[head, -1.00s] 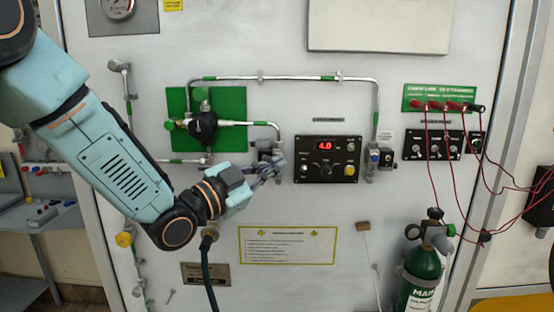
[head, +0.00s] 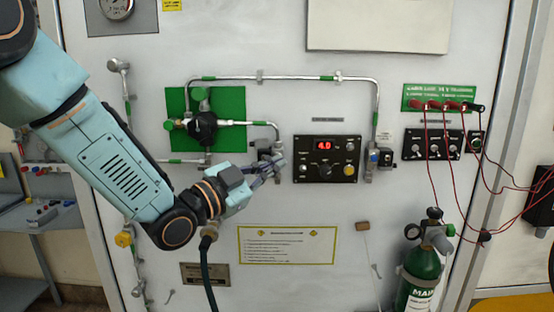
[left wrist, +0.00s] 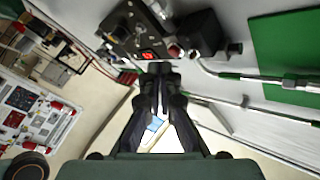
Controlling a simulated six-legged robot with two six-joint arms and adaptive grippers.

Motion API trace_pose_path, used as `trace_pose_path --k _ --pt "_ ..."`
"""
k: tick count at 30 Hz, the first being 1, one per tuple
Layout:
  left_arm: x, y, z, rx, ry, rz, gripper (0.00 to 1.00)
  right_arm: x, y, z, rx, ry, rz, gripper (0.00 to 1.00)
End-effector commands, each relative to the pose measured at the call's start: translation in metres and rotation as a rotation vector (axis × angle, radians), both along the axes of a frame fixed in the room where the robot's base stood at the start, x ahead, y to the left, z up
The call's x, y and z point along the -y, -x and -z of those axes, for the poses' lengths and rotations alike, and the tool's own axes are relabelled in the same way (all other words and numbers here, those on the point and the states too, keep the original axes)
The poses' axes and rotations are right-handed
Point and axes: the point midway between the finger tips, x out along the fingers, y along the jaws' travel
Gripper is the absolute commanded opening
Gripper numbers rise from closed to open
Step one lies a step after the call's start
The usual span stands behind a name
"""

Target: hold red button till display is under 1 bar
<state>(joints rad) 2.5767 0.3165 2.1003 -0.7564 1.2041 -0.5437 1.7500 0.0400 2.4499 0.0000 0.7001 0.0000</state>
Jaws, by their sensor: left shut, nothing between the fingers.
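The black control panel (head: 312,172) is on the white wall board, and its red display (head: 324,145) reads 4.0. The display also glows red in the left wrist view (left wrist: 147,55). My left gripper (head: 280,161) is shut and empty, just left of the panel, in front of a small valve block (head: 265,148). In the left wrist view, a small round red button (left wrist: 174,51) shows on the dark block, just beyond and slightly right of the fingertips (left wrist: 160,68). I cannot tell whether the fingertips touch it. In the head view the gripper hides it. My right gripper is not in view.
A metal pipe (head: 290,79) runs above the panel and down its right side to another valve (head: 380,157). A green plate with a regulator (head: 232,105) is at left. Red cables (head: 428,160) and a green cylinder (head: 421,275) are at right.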

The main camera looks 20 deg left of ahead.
Motion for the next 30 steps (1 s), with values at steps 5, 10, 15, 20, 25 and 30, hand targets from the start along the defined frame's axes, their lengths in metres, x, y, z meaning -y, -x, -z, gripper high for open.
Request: trace_pose_path --k 5,10,15,20,25,30 --pt "-0.0034 -0.0052 0.0003 0.000 0.000 -0.001 0.00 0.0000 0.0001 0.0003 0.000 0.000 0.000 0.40" --pt "-0.0043 -0.0068 0.0004 -0.001 0.001 0.000 0.00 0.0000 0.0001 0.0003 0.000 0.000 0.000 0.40" --pt "-0.0044 -0.0068 0.0003 0.000 0.001 0.000 0.00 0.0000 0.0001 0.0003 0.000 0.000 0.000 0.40" --pt "-0.0045 -0.0073 0.0003 0.000 0.000 0.000 0.00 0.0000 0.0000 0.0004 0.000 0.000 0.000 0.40" --pt "-0.0049 -0.0089 0.0002 0.000 0.000 0.000 0.00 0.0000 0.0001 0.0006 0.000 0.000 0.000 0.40" --pt "-0.0054 -0.0107 0.0001 0.000 0.000 0.000 0.00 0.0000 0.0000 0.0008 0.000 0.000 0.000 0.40"
